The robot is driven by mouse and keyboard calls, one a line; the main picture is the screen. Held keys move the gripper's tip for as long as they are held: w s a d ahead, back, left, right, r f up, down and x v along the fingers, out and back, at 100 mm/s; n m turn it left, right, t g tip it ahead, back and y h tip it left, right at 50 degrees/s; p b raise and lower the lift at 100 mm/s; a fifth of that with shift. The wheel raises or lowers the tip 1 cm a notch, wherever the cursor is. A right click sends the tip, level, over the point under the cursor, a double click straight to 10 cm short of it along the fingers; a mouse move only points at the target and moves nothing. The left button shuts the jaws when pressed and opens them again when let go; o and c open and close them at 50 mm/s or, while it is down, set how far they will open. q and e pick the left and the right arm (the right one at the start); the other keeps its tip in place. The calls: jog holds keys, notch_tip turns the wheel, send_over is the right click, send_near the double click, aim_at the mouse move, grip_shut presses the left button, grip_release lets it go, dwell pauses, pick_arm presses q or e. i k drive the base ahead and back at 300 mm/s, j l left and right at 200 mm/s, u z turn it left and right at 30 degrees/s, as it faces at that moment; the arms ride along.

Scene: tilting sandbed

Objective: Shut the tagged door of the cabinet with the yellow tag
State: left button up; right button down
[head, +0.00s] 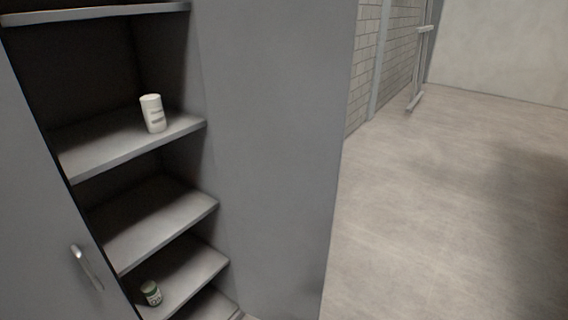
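A tall grey cabinet (270,130) fills the left and middle of the head view. At the far left is a grey door panel (35,200) with a metal bar handle (86,267). To its right the cabinet's shelves are exposed, so this opening is uncovered. No yellow tag shows in this view, so I cannot tell whether this is the tagged door. Neither of my grippers is in view.
A white container (152,113) stands on an upper shelf (130,146). A small green and white jar (150,292) stands on a lower shelf (190,275). Open floor (440,200) lies to the right. A metal frame (420,70) stands by the brick wall (363,70).

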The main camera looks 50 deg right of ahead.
aim_at(277, 73)
jog(key=k+l+u, duration=0.1)
jog(key=l, duration=0.35)
jog(key=k+l+u, duration=0.1)
jog(key=l, duration=0.3)
jog(key=k+l+u, duration=0.1)
jog(key=l, duration=0.35)
jog(key=k+l+u, duration=0.1)
jog(key=k+l, duration=0.15)
jog(key=l, duration=0.15)
jog(key=k+l+u, duration=0.1)
jog(key=l, duration=0.3)
jog(key=k+l+u, duration=0.1)
jog(key=l, duration=0.25)
jog(key=k+l+u, duration=0.1)
jog(key=l, duration=0.25)
jog(key=k+l, duration=0.2)
jog(key=l+u, duration=0.3)
jog(key=l, duration=0.9)
jog(key=i+l, duration=0.1)
jog(key=l, duration=0.2)
jog(key=i+l, duration=0.15)
jog(key=l+u, duration=0.25)
jog(key=k+j, duration=0.05)
jog(key=j, duration=0.05)
